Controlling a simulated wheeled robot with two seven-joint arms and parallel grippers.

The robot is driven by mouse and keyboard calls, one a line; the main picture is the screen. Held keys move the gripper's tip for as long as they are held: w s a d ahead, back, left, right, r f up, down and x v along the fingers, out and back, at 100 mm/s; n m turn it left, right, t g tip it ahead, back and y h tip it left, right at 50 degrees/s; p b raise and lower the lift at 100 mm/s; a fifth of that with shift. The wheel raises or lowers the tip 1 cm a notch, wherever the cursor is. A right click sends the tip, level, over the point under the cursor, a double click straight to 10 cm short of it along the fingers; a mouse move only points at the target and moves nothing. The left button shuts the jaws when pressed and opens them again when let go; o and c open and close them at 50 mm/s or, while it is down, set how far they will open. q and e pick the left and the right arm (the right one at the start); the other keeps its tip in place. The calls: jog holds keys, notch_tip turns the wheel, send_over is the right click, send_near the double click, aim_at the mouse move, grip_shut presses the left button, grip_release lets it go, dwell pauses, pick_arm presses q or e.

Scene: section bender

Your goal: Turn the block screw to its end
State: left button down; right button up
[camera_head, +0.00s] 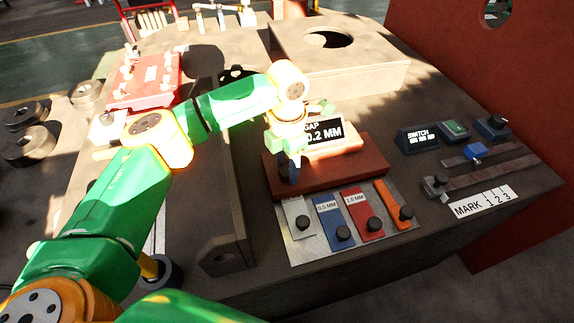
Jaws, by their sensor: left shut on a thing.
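A red-brown block (345,163) stands on the machine bed, with a display reading "GAP 0.2 MM" (322,134) on it. My left arm comes in from the left, and its gripper (290,166) points down at the left front of this block. The left gripper is shut on what appears to be the block screw, which the fingers and wrist hide almost wholly, so its turn cannot be read. My right gripper is not in view.
In front of the block lies a metal plate (325,243) with grey, blue, red and orange strips with black knobs. To the right are a switch box (418,139), a green button (454,129), a slider rail (492,171) and a "MARK 1 2 3" label (483,202). An upright bracket (226,255) stands left.

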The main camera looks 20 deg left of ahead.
pick_arm(q)
jog(key=shift+r, duration=0.1)
jog(key=shift+c, duration=1.7)
grip_release()
notch_tip(320, 180, up, 7)
jog(key=n+b, duration=0.1)
jog(key=b, duration=0.1)
jog(key=f+n+b, duration=0.1)
jog(key=n+b, duration=0.1)
jog(key=shift+w+f, duration=0.1)
jog(key=shift+n+b, duration=0.35)
jog(key=shift+n, duration=0.65)
jog(key=shift+f, duration=0.15)
notch_tip(320, 180, down, 6)
jog(key=shift+r, duration=0.15)
